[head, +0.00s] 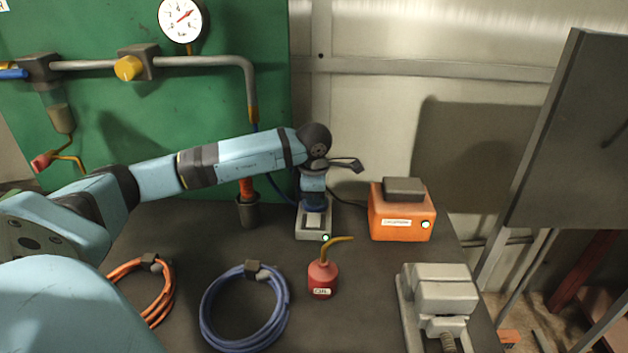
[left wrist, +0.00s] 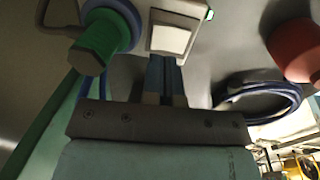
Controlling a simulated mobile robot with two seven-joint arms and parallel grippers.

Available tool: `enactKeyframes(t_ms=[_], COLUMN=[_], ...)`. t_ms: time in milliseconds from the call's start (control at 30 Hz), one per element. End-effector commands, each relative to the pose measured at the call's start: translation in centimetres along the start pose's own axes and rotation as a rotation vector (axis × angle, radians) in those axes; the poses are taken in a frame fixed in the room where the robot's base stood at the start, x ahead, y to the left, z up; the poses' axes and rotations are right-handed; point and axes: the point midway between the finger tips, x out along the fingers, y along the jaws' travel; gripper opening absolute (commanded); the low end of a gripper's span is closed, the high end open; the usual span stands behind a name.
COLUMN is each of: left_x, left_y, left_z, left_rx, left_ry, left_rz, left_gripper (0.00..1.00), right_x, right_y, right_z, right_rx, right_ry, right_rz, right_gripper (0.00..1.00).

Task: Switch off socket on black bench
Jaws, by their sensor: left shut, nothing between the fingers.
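The socket (head: 310,235) is a small pale grey box on the black bench (head: 190,285), with a lit green lamp at its front right corner. In the left wrist view it shows a white rocker switch (left wrist: 171,38) in a pale frame, and the green lamp at its corner. My left gripper (head: 314,206) points down over the socket and hides part of it. Its closed fingers (left wrist: 167,66) end at the edge of the switch frame; I cannot tell whether they touch. My right gripper is not in view.
An orange box (head: 400,222) with a lit lamp stands right of the socket. A red oil can (head: 322,280) stands in front. Blue (head: 206,318) and orange (head: 168,296) cable coils and a grey vise (head: 440,290) lie nearer. A green panel (head: 220,105) with pipes stands behind.

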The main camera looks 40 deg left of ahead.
Motion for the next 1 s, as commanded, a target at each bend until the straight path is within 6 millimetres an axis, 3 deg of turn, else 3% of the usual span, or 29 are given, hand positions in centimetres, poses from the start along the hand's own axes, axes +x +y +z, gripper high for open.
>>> enactKeyframes(t_ms=[100, 300, 800, 1000], left_x=[2.1, 3.9, 5.1, 4.9], left_y=[-0.1, 0.0, 0.1, 0.1], left_z=[0.0, 0.0, 0.0, 0.0], left_rx=[0.001, 0.000, 0.000, 0.000], left_ry=[0.001, 0.000, -0.001, 0.000], left_rz=[-0.002, 0.000, 0.002, -0.001], left_gripper=[0.00, 0.00, 0.00, 0.00], right_x=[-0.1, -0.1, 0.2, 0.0], right_y=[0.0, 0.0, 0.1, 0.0], right_z=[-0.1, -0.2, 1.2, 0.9], right_rx=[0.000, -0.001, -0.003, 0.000], right_ry=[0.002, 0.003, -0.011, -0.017], right_rz=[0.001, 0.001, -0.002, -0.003], right_gripper=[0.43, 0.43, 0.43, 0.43])
